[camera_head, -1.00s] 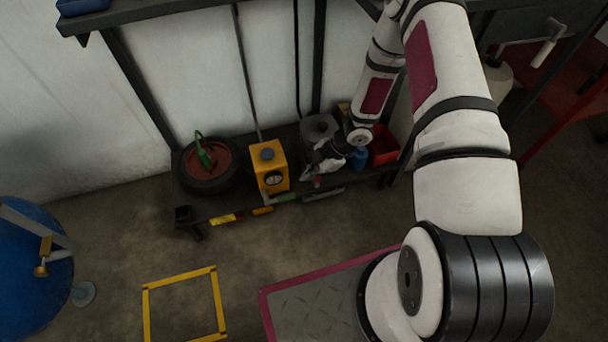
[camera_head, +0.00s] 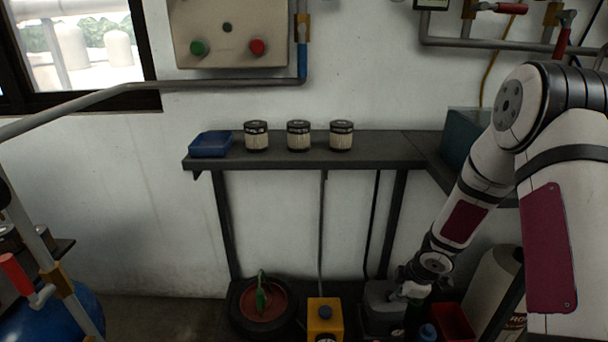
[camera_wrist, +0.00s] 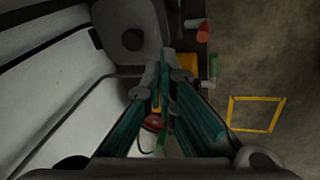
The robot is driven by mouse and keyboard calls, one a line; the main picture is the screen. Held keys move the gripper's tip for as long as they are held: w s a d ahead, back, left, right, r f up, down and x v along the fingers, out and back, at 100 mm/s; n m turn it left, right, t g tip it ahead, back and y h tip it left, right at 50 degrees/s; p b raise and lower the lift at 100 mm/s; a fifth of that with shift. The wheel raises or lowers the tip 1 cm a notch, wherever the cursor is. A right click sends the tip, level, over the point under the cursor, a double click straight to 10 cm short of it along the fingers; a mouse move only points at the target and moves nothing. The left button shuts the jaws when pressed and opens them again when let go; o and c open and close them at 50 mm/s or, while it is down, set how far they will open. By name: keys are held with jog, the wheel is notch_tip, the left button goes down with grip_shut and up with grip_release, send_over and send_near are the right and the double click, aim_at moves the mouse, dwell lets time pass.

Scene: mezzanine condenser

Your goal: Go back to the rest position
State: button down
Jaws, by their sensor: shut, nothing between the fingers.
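My gripper (camera_wrist: 164,80) shows in the wrist view with its teal-lined fingers together and nothing held between them. In the head view my gripper (camera_head: 412,289) hangs low at the lower right, near the grey container (camera_head: 383,308) on the low bench. The container's top with a dark round cap also shows in the wrist view (camera_wrist: 130,40). I cannot tell the exact gap between them.
A dark shelf (camera_head: 300,163) carries a blue tray (camera_head: 211,144) and three jars. Below are a yellow box (camera_head: 325,318), a round reddish pan with a green-handled tool (camera_head: 262,295), and a red bin (camera_head: 455,323). A yellow floor outline (camera_wrist: 254,113) surrounds clear floor.

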jog(key=s+d+r+m+h, duration=0.1)
jog(key=d+r+m+h, duration=0.1)
jog(key=r, duration=0.6)
jog(key=s+d+r+m+h, duration=0.2)
jog(key=d+r, duration=0.1)
jog(key=r, duration=0.5)
jog(key=s+r+m+h, duration=0.1)
jog(key=s+r+m, duration=0.4)
jog(key=s+r, duration=0.5)
jog(key=s+a+r+m+g+y, duration=0.1)
jog(key=s+a+r+m, duration=0.2)
jog(key=s, duration=0.6)
jog(key=s+a+r+m+g+y, duration=0.1)
jog(key=s+a+r+y, duration=0.1)
jog(key=s+a, duration=0.5)
jog(key=s+a+r+m+g+y, duration=0.1)
jog(key=s+a+r+m, duration=0.15)
jog(key=s, duration=0.85)
notch_tip(320, 180, up, 27)
jog(key=d+t+p, duration=0.1)
jog(key=t+p, duration=0.2)
jog(key=p, duration=2.2)
jog(key=shift+w+t, duration=0.3)
